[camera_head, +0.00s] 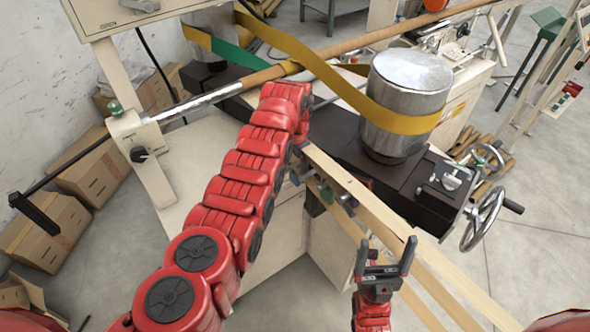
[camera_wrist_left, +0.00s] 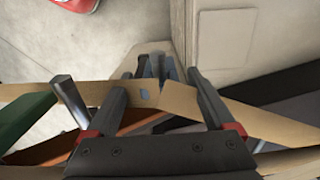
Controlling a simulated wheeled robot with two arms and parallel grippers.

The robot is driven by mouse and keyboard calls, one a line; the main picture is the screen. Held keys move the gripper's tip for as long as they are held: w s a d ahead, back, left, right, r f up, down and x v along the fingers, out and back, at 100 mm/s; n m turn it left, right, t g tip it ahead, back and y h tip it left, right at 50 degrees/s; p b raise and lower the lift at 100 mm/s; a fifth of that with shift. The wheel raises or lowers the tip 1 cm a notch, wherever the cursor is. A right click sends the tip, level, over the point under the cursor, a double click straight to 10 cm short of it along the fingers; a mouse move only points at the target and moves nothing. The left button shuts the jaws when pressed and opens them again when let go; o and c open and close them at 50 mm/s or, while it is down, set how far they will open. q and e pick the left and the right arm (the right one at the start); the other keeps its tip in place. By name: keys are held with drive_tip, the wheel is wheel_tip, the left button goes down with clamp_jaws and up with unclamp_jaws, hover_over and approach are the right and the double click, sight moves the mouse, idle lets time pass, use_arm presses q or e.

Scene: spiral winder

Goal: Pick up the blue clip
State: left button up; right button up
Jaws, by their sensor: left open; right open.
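In the left wrist view my left gripper (camera_wrist_left: 158,88) is open, its two dark fingers apart on either side of a tan strip. A small grey-blue piece (camera_wrist_left: 155,66), perhaps the blue clip, shows between the fingertips; I cannot tell whether they touch it. In the head view my left arm reaches up to the machine, and its fingers are hidden behind the arm. Several small clip-like pieces (camera_head: 326,193) sit along the pale strips there, too small to tell their colours surely. My right gripper (camera_head: 386,246) is open and empty over the pale strips at lower right.
A silver roller (camera_head: 405,100) with a yellow belt (camera_head: 330,75) stands on the dark machine bed. A long rod (camera_head: 240,85) crosses above. A handwheel (camera_head: 483,218) sticks out at right. Cardboard boxes (camera_head: 88,170) stand at left.

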use_arm(q)
drive_tip(key=shift+f, duration=1)
clamp_jaws()
